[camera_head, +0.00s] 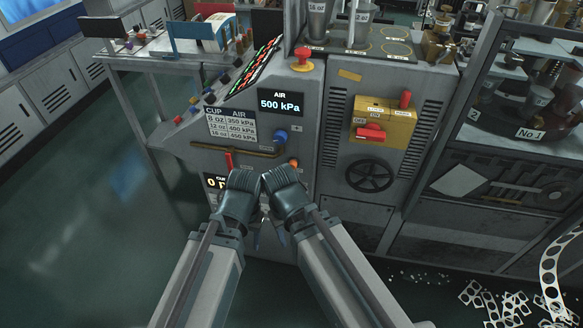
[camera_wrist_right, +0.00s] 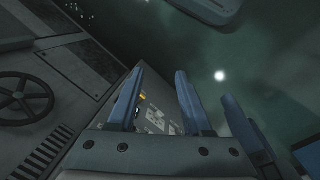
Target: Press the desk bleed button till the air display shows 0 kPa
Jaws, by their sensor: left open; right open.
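The air display (camera_head: 282,104) on the grey console front reads 500 kPa. Several small coloured buttons (camera_head: 193,101) line the console's sloping left edge, and a red mushroom button (camera_head: 302,60) stands on top. A blue knob (camera_head: 281,135) and an orange button (camera_head: 294,163) sit below the display. I cannot tell which is the bleed button. My left gripper (camera_head: 257,238) and right gripper (camera_head: 279,236) are close together, low before the console, apart from the buttons. Both are open. The right wrist view shows the right gripper's blue fingers (camera_wrist_right: 158,100) with nothing between them.
A cup display (camera_head: 213,183) is partly hidden by my left gripper. A pressure chart (camera_head: 231,125), a yellow valve box (camera_head: 383,122) and a black handwheel (camera_head: 370,172) are on the machine front. Metal scrap (camera_head: 500,303) lies on the floor at right. Floor at left is clear.

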